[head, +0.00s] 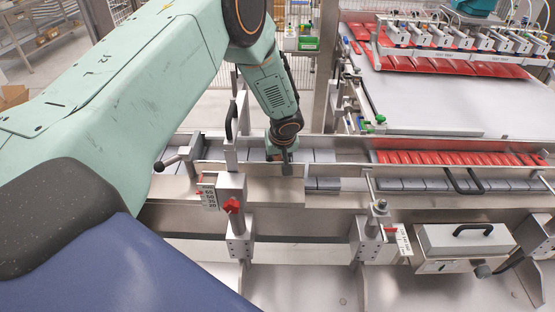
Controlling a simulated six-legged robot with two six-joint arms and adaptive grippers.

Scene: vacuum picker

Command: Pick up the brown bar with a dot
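No brown bar with a dot can be made out in the head view. Rows of grey bars (325,156) lie in the conveyor channel. My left arm comes in from the left and bends down to the conveyor. My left gripper (286,166) is low at the channel, by the grey bars. It is small and partly hidden by its own wrist, so I cannot tell whether it is open or holds anything. My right gripper is not in view.
Red bars (455,158) lie in the channel at the right. A clamp post with a red knob (232,205) stands left of my gripper. A black handle (464,181) rises over the rail. A suction-cup picker (450,40) hangs over a flat table at the back right.

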